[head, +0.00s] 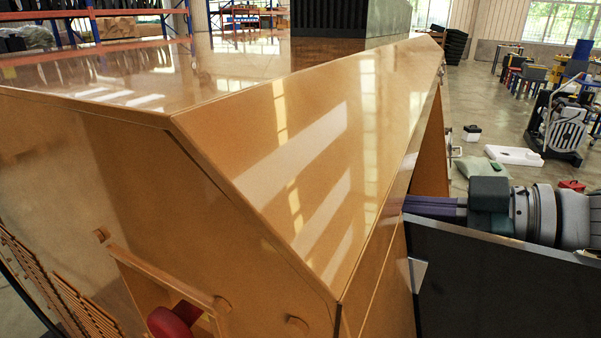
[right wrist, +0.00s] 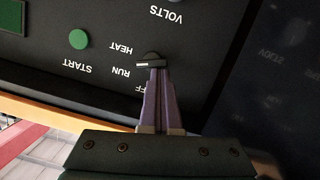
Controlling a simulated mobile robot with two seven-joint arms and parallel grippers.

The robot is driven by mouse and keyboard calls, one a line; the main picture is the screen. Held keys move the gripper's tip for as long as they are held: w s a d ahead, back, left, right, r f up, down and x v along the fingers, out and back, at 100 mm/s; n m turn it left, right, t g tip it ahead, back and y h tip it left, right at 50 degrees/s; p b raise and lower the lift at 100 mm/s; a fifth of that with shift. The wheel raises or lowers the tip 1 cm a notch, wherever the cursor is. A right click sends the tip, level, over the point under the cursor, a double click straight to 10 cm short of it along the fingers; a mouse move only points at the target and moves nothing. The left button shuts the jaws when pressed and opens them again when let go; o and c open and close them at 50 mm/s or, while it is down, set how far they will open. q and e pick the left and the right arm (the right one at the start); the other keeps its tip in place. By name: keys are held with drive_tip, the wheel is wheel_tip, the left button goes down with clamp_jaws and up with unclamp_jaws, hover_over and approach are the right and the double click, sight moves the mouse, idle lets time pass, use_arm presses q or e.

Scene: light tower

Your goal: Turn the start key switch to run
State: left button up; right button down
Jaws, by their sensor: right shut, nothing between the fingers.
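In the right wrist view a dark control panel (right wrist: 40,75) appears upside down. The start key switch (right wrist: 150,57) is a small dark round knob with a pale bar lying nearly level across it. Beside it are the labels HEAT, RUN and a partly covered one ending in FF. My right gripper (right wrist: 157,70) has its purple fingers closed together, tips at the pale bar; I cannot tell whether they touch it. In the head view the right gripper (head: 435,207) reaches in from the right to the yellow housing, and the switch is hidden. My left gripper is out of view.
A green START button (right wrist: 78,39) is on the panel. The glossy yellow housing (head: 290,150) fills most of the head view. A dark flat panel (head: 500,280) stands just below the right gripper. Open floor with carts and boxes lies beyond at the right.

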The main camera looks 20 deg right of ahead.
drive_tip(key=shift+s+f+n+h+p, duration=0.2)
drive_tip(key=shift+f+n+h+p, duration=0.2)
drive_tip(key=shift+n, duration=0.3)
drive_tip(key=shift+f, duration=0.25)
drive_tip(key=shift+s+a+f, duration=0.1)
drive_tip(key=shift+a+f, duration=0.05)
drive_tip(key=shift+a, duration=0.05)
drive_tip(key=shift+r, duration=0.2)
